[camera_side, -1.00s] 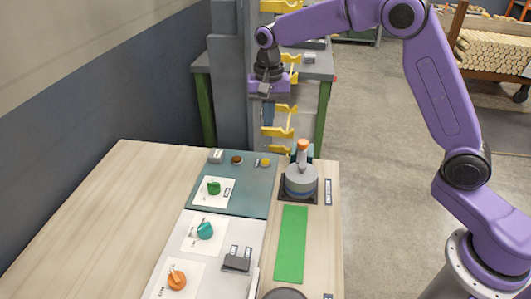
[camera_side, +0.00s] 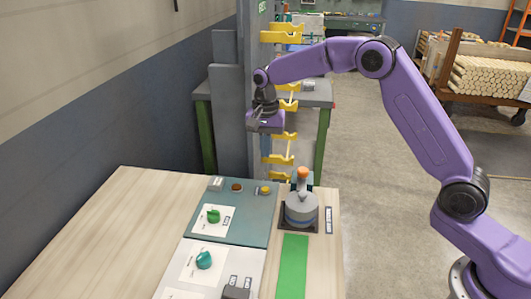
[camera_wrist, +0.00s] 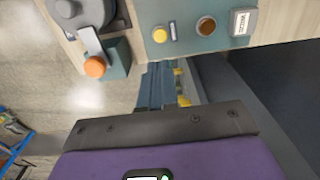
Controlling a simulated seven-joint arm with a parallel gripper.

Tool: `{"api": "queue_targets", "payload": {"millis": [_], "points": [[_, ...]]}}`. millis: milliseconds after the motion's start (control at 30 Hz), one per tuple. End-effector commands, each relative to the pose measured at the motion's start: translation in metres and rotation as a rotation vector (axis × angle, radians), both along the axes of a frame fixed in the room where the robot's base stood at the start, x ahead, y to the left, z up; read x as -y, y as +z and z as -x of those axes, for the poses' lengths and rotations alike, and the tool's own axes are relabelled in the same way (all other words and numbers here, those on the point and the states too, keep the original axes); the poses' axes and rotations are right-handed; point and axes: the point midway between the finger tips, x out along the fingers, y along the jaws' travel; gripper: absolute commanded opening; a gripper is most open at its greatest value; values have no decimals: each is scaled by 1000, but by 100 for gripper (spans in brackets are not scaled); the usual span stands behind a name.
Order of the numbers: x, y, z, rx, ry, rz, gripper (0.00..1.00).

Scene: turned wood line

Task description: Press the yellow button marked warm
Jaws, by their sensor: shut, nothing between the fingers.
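The yellow button (camera_side: 265,190) is a small round cap at the far right part of the teal panel (camera_side: 249,205), with a small dark label (camera_side: 257,190) beside it whose word I cannot read. It also shows in the wrist view (camera_wrist: 160,35), near the top. A brown round button (camera_side: 237,187) sits to its left in the side view; in the wrist view it (camera_wrist: 206,25) lies to the right. My gripper (camera_side: 255,126) is shut and empty, raised in the air beyond the panel's far edge, apart from the button.
A grey round device with an orange-topped lever (camera_side: 301,205) stands right of the yellow button. A grey block (camera_side: 216,184) sits left of the brown button. A green knob (camera_side: 213,215) is nearer. A grey column with yellow brackets (camera_side: 279,160) rises behind. The left wooden tabletop is clear.

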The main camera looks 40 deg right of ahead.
Motion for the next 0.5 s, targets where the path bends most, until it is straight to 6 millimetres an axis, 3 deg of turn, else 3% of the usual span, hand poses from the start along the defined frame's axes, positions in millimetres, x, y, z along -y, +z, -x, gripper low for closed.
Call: {"api": "queue_targets", "payload": {"millis": [500], "points": [[0, -94, 1, -4, 1, 1, 0]]}}
